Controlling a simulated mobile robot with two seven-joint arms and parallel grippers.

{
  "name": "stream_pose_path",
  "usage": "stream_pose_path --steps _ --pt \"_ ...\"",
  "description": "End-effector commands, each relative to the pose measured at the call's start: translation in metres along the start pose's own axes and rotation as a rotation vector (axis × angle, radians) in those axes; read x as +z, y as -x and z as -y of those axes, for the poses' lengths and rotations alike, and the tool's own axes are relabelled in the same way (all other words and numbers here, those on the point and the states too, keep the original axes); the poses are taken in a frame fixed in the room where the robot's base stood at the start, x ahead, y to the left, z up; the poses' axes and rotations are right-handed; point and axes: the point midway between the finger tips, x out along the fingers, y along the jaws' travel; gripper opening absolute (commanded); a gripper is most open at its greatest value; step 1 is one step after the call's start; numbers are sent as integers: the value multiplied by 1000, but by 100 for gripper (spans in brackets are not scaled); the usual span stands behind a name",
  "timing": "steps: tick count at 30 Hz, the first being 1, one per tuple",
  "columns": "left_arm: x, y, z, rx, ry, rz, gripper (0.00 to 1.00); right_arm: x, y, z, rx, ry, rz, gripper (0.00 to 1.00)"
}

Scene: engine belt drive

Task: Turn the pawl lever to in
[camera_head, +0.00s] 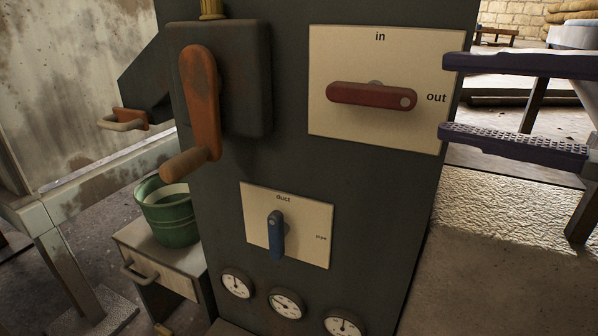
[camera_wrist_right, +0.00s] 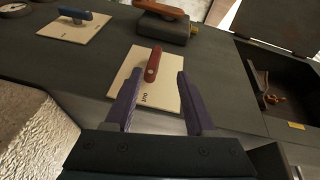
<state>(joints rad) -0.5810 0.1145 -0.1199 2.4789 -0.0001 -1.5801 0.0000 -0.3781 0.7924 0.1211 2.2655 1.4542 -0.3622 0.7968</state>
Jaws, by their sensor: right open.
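The pawl lever (camera_head: 372,95) is a dark red bar on a cream plate (camera_head: 335,50) marked "in" at the top and "out" at the right. It lies roughly level, its end with the round dot pointing at "out". In the wrist view the red lever (camera_wrist_right: 153,66) shows between and beyond my fingers. My right gripper (camera_head: 443,98) is open and empty at the plate's right edge, its two fingers above and below the "out" label. It does not visibly touch the lever. Its fingers also show in the wrist view (camera_wrist_right: 158,80). My left gripper is not in view.
An orange crank (camera_head: 200,105) sticks out on a dark box left of the plate. Below are a blue lever (camera_head: 276,235) on a "duct" plate and several gauges (camera_head: 287,303). A green bucket (camera_head: 167,210) stands on a small cabinet at lower left. Space before the red lever looks clear.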

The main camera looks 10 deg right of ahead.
Motion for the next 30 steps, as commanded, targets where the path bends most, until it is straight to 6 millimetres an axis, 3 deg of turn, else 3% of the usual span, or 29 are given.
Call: stream_pose_path --steps 1,6,14,21,30 --pt "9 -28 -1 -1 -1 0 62 -4 -2 -22 -25 -32 -15 55" --pt "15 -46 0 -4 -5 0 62 -16 -3 -24 -79 -117 -46 55" --pt "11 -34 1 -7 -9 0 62 -22 -15 -15 -93 -136 -55 55" --pt "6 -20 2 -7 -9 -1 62 -22 -51 -11 -94 -133 -53 55" --pt "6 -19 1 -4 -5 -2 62 -24 -93 -12 -91 -133 -52 55"
